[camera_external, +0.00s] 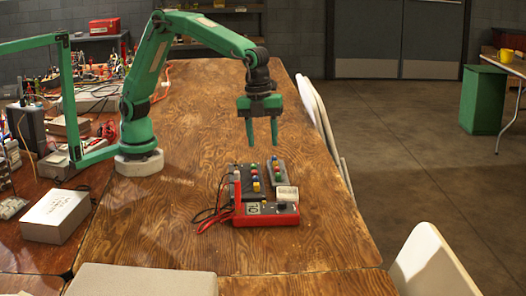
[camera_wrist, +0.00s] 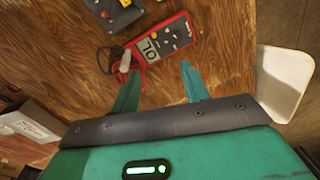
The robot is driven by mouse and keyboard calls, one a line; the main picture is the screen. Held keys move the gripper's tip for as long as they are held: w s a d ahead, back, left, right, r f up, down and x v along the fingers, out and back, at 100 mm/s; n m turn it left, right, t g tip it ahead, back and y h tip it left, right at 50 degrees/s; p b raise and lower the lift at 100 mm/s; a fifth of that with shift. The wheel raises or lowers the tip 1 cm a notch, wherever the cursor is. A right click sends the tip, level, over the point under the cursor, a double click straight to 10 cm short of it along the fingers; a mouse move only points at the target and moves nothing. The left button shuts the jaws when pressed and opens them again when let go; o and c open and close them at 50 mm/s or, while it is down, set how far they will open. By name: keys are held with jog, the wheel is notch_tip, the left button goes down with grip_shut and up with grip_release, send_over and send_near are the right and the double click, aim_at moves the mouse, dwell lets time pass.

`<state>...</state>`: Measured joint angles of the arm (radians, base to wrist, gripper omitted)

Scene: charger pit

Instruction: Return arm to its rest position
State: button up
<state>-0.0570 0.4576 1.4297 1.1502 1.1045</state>
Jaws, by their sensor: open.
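My green arm stands on the wooden table with its gripper (camera_external: 262,132) hanging above the tabletop. The two green fingers point down, apart, with nothing between them. Below and in front of the gripper lies a red multimeter (camera_external: 266,214) with a dial and a small display. In the wrist view the open gripper (camera_wrist: 160,85) shows at the bottom, and the red multimeter (camera_wrist: 163,42) lies beyond the fingertips with a red lead beside it.
A dark box with coloured buttons (camera_external: 254,180) sits behind the multimeter. A white box (camera_external: 56,216) is at the left. White chairs (camera_external: 433,262) stand along the right edge. Cluttered gear fills the table's left side. The table's far middle (camera_external: 205,100) is clear.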

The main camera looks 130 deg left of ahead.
jog(key=s+d+r+n+t, duration=0.1)
jog(key=s+r+n, duration=0.25)
jog(key=s, duration=0.35)
jog(key=s+d+r+n+t, duration=0.15)
jog(key=s+r, duration=0.25)
jog(key=s, duration=0.4)
jog(key=s+f+n+t, duration=0.2)
jog(key=s+n, duration=0.5)
jog(key=s, duration=0.8)
jog(key=shift+s+d+f, duration=0.25)
jog(key=shift+f, duration=0.25)
